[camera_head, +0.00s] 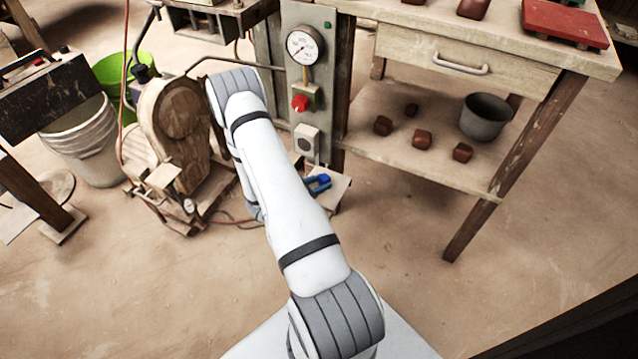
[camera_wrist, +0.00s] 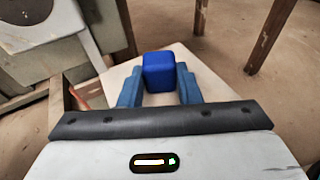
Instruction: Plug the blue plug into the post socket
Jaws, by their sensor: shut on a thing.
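The blue plug (camera_wrist: 159,71) is a bright blue block between the two blue fingers of my gripper (camera_wrist: 159,88) in the wrist view. My gripper is shut on it. In the head view the plug (camera_head: 323,179) shows at the end of my arm, over a small pale wooden stand at the foot of the post. I cannot tell whether it still touches the stand. The post socket (camera_head: 306,140) is a pale box with a dark round face, above and left of the plug. A pale box with a round opening, likely the socket (camera_wrist: 40,18), shows at the wrist view's upper left.
The grey-green post (camera_head: 322,90) carries a gauge (camera_head: 302,46) and a red knob (camera_head: 300,103) above the socket. A wooden workbench (camera_head: 520,75) with a lower shelf stands right. A wooden machine (camera_head: 180,130) stands left. The floor in front is clear.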

